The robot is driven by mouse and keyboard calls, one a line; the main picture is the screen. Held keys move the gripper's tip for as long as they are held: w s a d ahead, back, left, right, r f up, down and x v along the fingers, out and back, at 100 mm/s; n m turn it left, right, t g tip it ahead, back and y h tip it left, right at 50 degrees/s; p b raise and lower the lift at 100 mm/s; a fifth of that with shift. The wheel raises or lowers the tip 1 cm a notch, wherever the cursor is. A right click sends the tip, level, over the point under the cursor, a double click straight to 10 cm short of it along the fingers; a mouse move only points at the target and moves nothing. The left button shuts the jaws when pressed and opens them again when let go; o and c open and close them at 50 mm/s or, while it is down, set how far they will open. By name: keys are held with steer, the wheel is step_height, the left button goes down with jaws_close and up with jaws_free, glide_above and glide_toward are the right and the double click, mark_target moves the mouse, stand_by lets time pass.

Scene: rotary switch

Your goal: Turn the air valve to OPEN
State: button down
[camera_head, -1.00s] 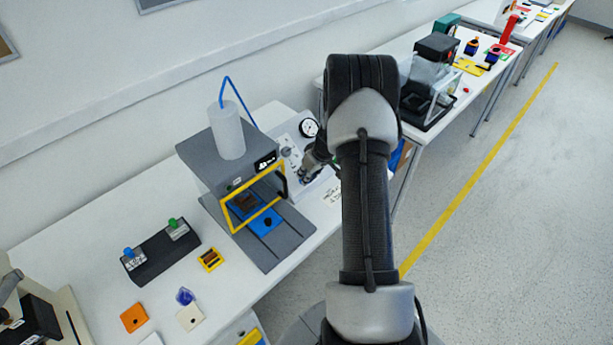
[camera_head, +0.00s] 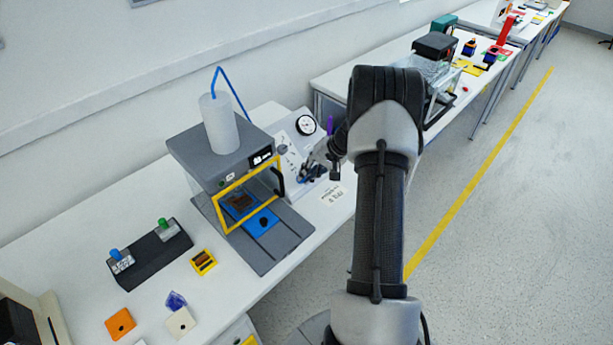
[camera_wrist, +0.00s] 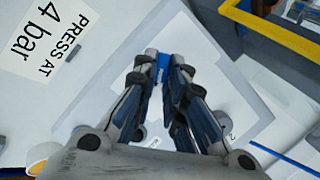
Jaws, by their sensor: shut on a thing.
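My gripper (camera_head: 312,172) is at the lower part of the white sloped air panel (camera_head: 298,125), right of the grey press. In the wrist view my gripper (camera_wrist: 163,72) is shut on the small blue valve handle (camera_wrist: 162,62), which shows between the fingertips. The fingers hide most of the valve and its markings, so I cannot read its position. A round gauge (camera_head: 305,125) with a white face sits at the top of the panel; its reading is too small to tell.
The grey press (camera_head: 215,160) with its yellow-framed guard (camera_head: 232,212) stands close to the left of the panel. A label reading "PRESS AT 4 bar" (camera_wrist: 48,38) lies beside the panel. A black box with blue and green knobs (camera_head: 150,255) stands at the left.

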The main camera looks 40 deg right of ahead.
steer(key=m, duration=0.2)
steer(key=m+t+b, duration=0.1)
steer(key=m, duration=0.2)
steer(key=shift+s+d+f+m+t+y+b, duration=0.15)
steer(key=shift+s+f+m+t+y+b, duration=0.15)
steer(key=shift+m+y+b, duration=0.1)
steer(key=shift+r, duration=0.1)
stand_by(0.3)
steer(key=c, duration=1.6)
jaws_free()
steer(key=shift+c, duration=0.2)
steer(key=v, duration=1.2)
